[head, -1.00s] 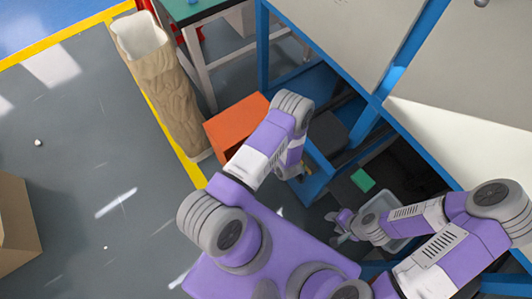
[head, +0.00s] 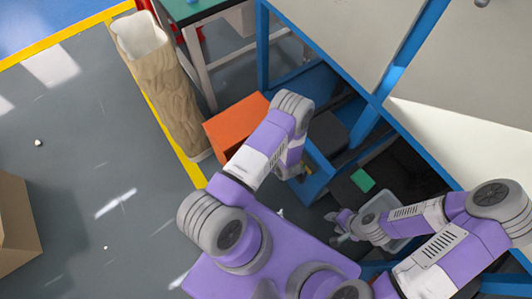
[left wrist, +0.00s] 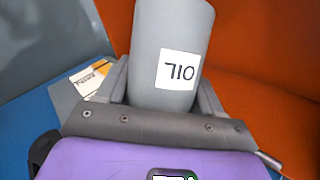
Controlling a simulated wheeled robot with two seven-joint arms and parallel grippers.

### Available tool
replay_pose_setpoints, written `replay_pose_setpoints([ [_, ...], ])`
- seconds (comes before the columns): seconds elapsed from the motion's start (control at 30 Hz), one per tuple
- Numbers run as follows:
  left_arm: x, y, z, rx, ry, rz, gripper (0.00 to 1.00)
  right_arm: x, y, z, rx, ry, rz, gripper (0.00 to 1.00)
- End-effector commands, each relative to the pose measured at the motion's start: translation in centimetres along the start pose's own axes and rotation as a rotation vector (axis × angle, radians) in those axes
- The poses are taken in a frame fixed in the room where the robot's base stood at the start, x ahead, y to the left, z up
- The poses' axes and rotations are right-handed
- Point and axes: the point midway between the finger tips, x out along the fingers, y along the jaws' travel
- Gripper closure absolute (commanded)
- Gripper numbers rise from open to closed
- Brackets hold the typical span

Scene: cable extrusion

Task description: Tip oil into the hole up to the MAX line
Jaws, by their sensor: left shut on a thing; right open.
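A grey cylindrical oil container (left wrist: 172,30) with a white "OIL" label fills the upper middle of the left wrist view. The label appears upside down there. My left gripper (left wrist: 165,95) is shut on the container, with a finger on each side of it. In the head view my left arm largely hides that gripper, near the blue frame beside the orange box. My right gripper (head: 342,228) is open and empty, low beside a pale grey tray. I cannot make out the hole or the MAX line in either view.
An orange box (head: 234,121) stands by my left arm, and orange fills the background of the left wrist view (left wrist: 270,60). A blue-framed machine (head: 372,103) takes up the right. A green block (head: 363,180) lies near the grey tray (head: 402,242). A tall beige bin (head: 168,95) stands left.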

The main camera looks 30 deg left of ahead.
Motion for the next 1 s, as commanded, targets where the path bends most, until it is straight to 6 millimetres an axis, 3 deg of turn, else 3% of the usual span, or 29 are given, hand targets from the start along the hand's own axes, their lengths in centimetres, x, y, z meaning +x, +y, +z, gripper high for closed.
replay_pose_setpoints([
  [0.37, 0.0, 0.0, 0.0, -0.006, 0.007, 0.001, 0.69, 0.0, 0.0, 0.0, 0.0, 0.0, 0.0, 0.52],
  [0.7, 0.8, 0.9, -0.7, -0.144, 0.167, 0.058, 0.69, 0.0, 0.0, 0.0, 0.0, 0.0, 0.0, 0.52],
  [1.0, 0.7, 0.9, -1.2, -0.157, 0.189, 0.063, 0.69, 0.0, 0.0, 0.0, 0.0, 0.0, 0.0, 0.52],
])
